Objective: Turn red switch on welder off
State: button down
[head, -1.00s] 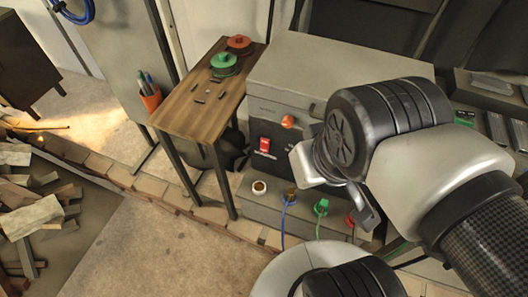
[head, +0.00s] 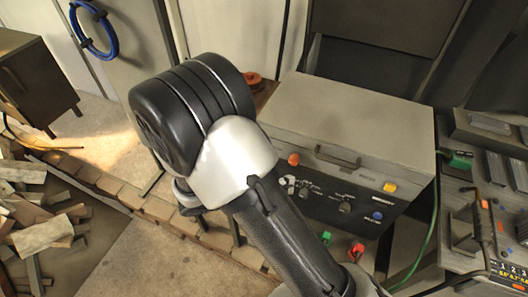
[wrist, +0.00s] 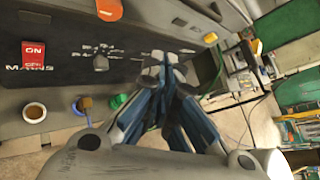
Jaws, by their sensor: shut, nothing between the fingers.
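The welder (head: 350,112) is a grey box with a dark front panel of knobs and buttons. Its red switch (wrist: 34,54) shows at the left of the wrist view, with "ON" readable on its upper part. In the head view my arm hides the switch. My gripper (wrist: 165,62) is shut and empty, its blue-grey fingers pointing at the panel in the wrist view. The fingertips appear well to the right of the switch, apart from it. I cannot tell whether they touch the panel. An orange knob (wrist: 110,9) is above the panel.
Coloured connectors, including a green one (wrist: 119,101), stick out below the panel, close to my gripper's left. A bench with metal parts (head: 490,140) stands right of the welder. Wood scraps (head: 40,222) lie on the floor at left.

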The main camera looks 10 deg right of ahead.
jog(key=a+f+n+t+y+p, duration=0.1)
jog(key=a+f+n+t, duration=0.3)
jog(key=f+n, duration=0.5)
jog(key=a+f+n+t+y+p, duration=0.1)
jog(key=a+f+n+t, duration=0.3)
jog(key=f+n, duration=0.6)
jog(key=shift+w+n+t+y+p, duration=0.15)
jog(key=shift+n+t+y+p, duration=0.3)
jog(key=shift+t+y, duration=0.55)
jog(key=shift+w, duration=0.1)
jog(key=b+x, duration=0.2)
jog(key=x, duration=1.2)
jog(key=shift+r+b, duration=0.3)
jog(key=shift+d, duration=0.1)
